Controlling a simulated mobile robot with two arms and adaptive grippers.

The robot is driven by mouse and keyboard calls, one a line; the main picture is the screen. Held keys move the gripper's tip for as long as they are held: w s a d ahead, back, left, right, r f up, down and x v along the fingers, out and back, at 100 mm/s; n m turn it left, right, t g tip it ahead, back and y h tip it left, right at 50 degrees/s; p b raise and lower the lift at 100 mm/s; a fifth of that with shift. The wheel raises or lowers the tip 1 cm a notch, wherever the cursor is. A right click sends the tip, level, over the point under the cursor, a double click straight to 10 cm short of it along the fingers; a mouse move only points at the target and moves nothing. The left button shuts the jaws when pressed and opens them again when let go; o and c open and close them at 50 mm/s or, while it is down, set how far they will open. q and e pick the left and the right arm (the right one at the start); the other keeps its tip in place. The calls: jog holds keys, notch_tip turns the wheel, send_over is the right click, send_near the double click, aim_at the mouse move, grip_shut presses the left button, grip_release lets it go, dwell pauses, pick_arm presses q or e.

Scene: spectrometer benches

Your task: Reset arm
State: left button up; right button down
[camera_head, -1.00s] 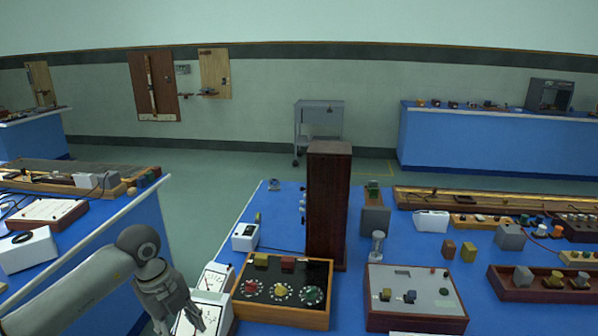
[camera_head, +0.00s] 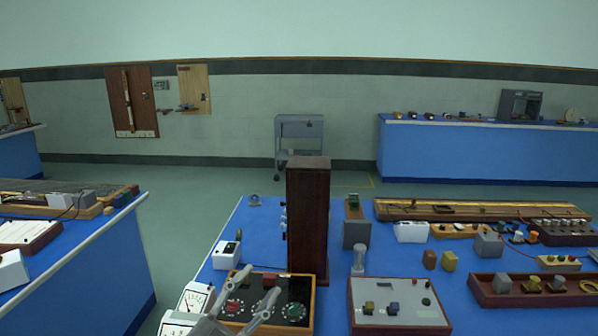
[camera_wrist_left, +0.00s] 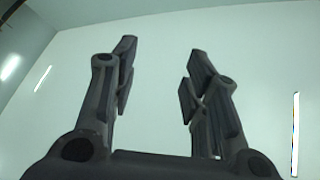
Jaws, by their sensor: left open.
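My left gripper (camera_head: 255,298) shows at the bottom of the head view, in front of the dial box (camera_head: 300,290) with red and green knobs. Its two fingers are spread apart with nothing between them. In the left wrist view my left gripper (camera_wrist_left: 158,75) is open and empty, and only pale wall and ceiling show behind its fingers. My right gripper is in neither view.
A tall dark wooden box (camera_head: 308,220) stands on the blue bench (camera_head: 262,225) just behind the dial box. White meters (camera_head: 195,298) sit left of the gripper. A grey panel box (camera_head: 398,300) stands at right. An aisle separates the left bench (camera_head: 100,270).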

pick_arm(q)
jog(key=s+a+f+n+g+y, duration=0.3)
jog(key=a+f+n+y, duration=0.35)
jog(key=f, duration=0.25)
jog(key=s+a+f+n+g+y, duration=0.2)
jog(key=s+a+f+n+y, duration=0.2)
jog(key=a+f+n+y, duration=0.45)
jog(key=s+d+f+m+g+h, duration=0.1)
jog(key=s+f+g, duration=0.45)
jog(key=s, duration=0.45)
jog(key=s+d+f+m+g+h, duration=0.15)
jog(key=s+f+g, duration=0.25)
jog(key=s+f, duration=0.45)
notch_tip(320, 180, down, 24)
jog(key=s+g, duration=0.1)
jog(key=s, duration=0.1)
jog(key=s+a+f+g, duration=0.1)
jog(key=s+a+f, duration=0.2)
jog(key=s+f, duration=1.4)
jog(key=shift+s+m+g, duration=0.15)
jog(key=shift+m+g, duration=0.2)
jog(key=shift+a, duration=0.1)
